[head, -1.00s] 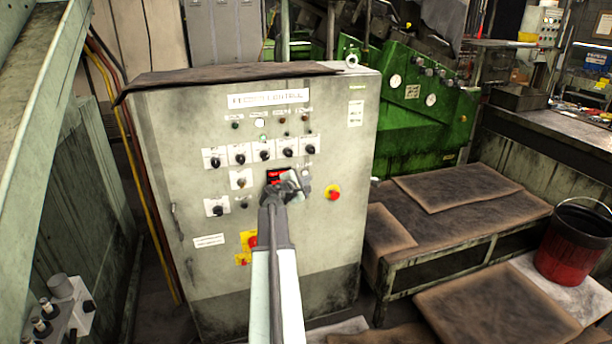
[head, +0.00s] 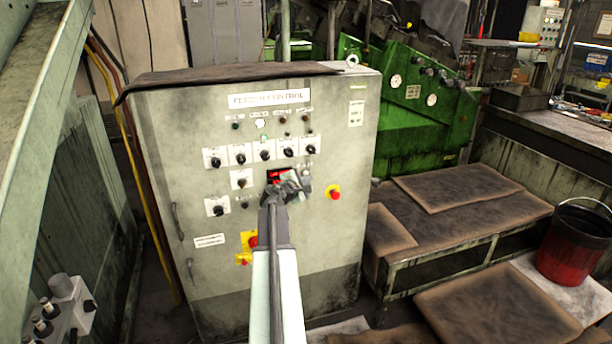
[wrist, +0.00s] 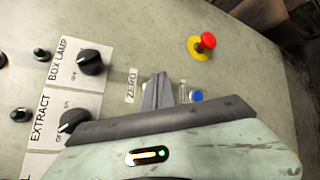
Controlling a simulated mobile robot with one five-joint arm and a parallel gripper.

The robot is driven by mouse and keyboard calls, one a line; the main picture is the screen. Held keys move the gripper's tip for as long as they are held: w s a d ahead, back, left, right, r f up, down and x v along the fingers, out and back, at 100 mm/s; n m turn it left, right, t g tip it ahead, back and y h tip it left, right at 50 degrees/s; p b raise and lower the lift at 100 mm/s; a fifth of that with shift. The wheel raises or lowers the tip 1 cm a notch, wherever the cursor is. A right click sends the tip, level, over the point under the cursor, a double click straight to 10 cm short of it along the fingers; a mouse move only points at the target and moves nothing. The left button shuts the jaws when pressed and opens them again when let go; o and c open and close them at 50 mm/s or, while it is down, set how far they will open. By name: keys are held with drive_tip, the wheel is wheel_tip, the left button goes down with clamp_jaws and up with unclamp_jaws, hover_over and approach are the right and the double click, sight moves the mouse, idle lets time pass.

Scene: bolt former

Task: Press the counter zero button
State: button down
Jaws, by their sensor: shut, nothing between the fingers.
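The red-lit counter display (head: 277,176) is in the middle of the grey control cabinet, partly covered by my gripper (head: 298,184). A small pale round button (head: 307,174) shows just right of the display, close to my gripper tip. In the wrist view the ZERO label (wrist: 131,86) is left of my grey fingers (wrist: 160,92). A blue round button (wrist: 196,96) shows just right of the fingers. My fingers are shut and empty, in front of the panel between label and blue button. Contact with the panel cannot be told.
Black rotary switches (head: 264,154) sit in a row above the display. A red emergency knob on yellow (head: 334,193) is to the right, and another red knob (head: 252,241) is lower left. A low bench (head: 470,205) stands right of the cabinet.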

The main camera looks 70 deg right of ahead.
idle(0.4)
drive_tip(key=shift+w+d, duration=0.3)
drive_tip(key=shift+w+d, duration=0.25)
drive_tip(key=shift+d, duration=0.1)
idle(0.7)
drive_tip(key=shift+a, duration=0.1)
drive_tip(key=shift+s+a, duration=0.5)
drive_tip(key=shift+a, duration=0.05)
drive_tip(key=s+a, duration=0.1)
drive_tip(key=a, duration=0.1)
drive_tip(key=s+a, duration=0.2)
drive_tip(key=shift+s, duration=0.1)
idle(0.5)
